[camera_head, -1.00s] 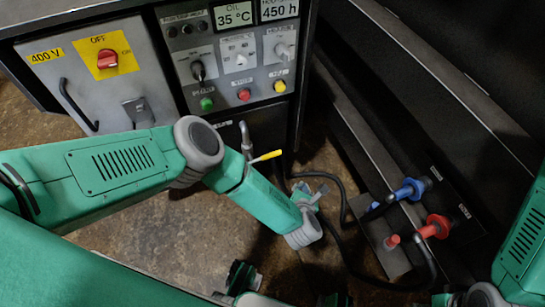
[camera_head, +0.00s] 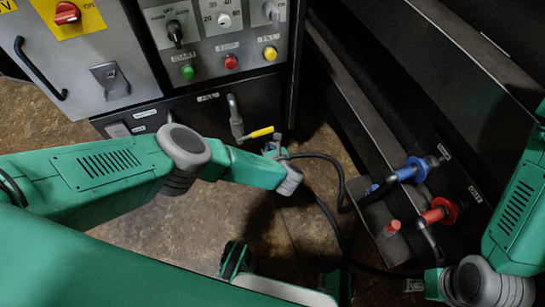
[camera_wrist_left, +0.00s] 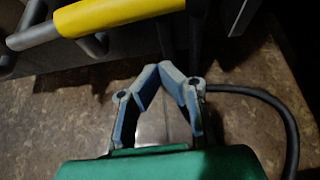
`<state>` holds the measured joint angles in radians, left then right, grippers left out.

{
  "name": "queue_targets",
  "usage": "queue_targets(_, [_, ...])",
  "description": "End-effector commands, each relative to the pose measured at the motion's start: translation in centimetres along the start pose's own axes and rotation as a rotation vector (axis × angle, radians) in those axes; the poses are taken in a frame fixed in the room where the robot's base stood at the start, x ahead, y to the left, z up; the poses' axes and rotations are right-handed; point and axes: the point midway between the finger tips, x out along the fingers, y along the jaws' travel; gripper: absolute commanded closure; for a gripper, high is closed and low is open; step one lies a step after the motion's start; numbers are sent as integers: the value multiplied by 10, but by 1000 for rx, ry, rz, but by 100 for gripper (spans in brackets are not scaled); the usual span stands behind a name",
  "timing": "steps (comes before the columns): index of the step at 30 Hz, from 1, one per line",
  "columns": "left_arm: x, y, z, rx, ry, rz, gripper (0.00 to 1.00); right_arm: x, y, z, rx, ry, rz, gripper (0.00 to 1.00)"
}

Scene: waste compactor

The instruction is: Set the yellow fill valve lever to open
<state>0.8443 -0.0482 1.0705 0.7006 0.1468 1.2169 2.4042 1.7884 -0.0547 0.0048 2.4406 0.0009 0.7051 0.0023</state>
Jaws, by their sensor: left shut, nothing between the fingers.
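The yellow fill valve lever (camera_head: 258,133) sticks out to the right, roughly crosswise to a grey upright pipe (camera_head: 234,115) low on the dark cabinet front. My left gripper (camera_head: 274,148) is just below and right of the lever's free end. In the wrist view its fingertips (camera_wrist_left: 164,68) are together, empty, and apart from the lever. My right gripper (camera_head: 413,286) is small at the lower right, and its fingers are unclear.
The control panel (camera_head: 215,40) with knobs and green, red and yellow buttons is above the lever. A black hose (camera_head: 335,185) curves close to my left gripper. Blue (camera_head: 412,170) and red (camera_head: 440,212) couplings are to the right. Brown floor (camera_head: 190,235) is open below.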

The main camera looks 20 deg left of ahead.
Motion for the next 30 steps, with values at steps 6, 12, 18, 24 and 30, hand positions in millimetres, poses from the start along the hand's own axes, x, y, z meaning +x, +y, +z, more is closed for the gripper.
queue_targets(6, [-12, 0, 31, -2, 1, -2, 100, -14, 0, -1, 0, 1, 0, 60])
queue_targets(12, [-15, 0, 38, 0, 2, -2, 100, -16, 0, -1, 0, 1, 0, 60])
queue_targets(18, [-16, 0, 38, 1, 1, -1, 100, -15, 0, -1, 0, 0, 0, 60])
queue_targets(24, [-17, 0, 38, 1, 1, -2, 100, -16, 0, -1, 0, 0, 0, 60])
queue_targets(30, [-25, 5, 39, 1, 2, -2, 100, -25, 0, -2, 0, 1, 0, 60])
